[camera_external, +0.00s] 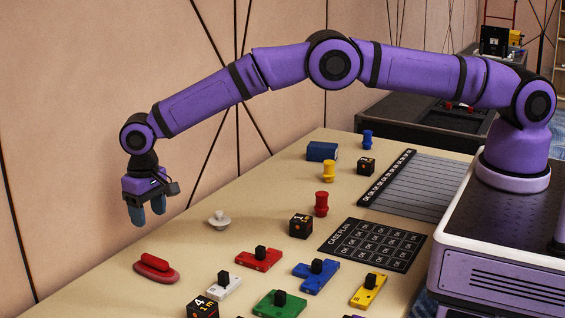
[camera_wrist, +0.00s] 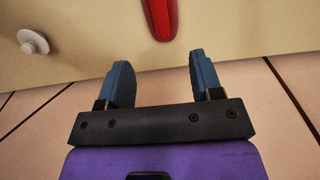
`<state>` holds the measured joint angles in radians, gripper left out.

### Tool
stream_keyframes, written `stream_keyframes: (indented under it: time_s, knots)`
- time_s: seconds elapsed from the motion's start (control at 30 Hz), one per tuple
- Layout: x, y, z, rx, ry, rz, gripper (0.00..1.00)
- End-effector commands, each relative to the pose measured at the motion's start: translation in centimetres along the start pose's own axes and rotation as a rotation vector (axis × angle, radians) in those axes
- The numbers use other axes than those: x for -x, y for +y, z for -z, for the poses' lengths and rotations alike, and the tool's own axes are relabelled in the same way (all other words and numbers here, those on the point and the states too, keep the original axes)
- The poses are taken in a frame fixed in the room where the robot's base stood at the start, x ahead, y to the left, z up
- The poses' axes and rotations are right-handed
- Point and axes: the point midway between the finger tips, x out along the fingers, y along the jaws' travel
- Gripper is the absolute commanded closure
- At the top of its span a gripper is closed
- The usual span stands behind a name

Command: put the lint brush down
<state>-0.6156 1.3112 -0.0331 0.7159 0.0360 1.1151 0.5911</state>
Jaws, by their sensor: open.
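The red lint brush (camera_external: 156,268) lies on the tan table near its left edge. It also shows at the top of the wrist view (camera_wrist: 161,18), cut off by the frame edge. My gripper (camera_external: 148,212) hangs above the table's left edge, higher than the brush and apart from it. In the wrist view the two blue fingers of my gripper (camera_wrist: 160,78) are spread with nothing between them.
A grey knobbed piece (camera_external: 219,220) stands right of my gripper. Red (camera_external: 259,258), white (camera_external: 224,287), blue (camera_external: 316,275), green (camera_external: 279,303) and yellow (camera_external: 368,289) blocks stand nearby. A black case-plan mat (camera_external: 326,249) lies to the right. The wall is close on the left.

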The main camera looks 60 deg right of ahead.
Motion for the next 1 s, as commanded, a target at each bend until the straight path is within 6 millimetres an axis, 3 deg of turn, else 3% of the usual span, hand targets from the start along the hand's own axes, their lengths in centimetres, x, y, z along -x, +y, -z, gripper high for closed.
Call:
stream_keyframes:
  time_s: [0.17, 0.33, 0.53, 0.77, 1.0]
  knots:
    - [4.7, 2.1, 1.1, -0.007, 0.020, 0.014, 0.40]
    - [12.3, 6.1, 1.8, -0.010, 0.049, 0.032, 0.40]
    - [20.8, 11.6, 1.2, -0.014, 0.085, 0.050, 0.40]
    - [29.6, 18.3, -1.6, -0.016, 0.130, 0.067, 0.40]
    - [37.1, 25.2, -6.4, -0.017, 0.180, 0.078, 0.40]
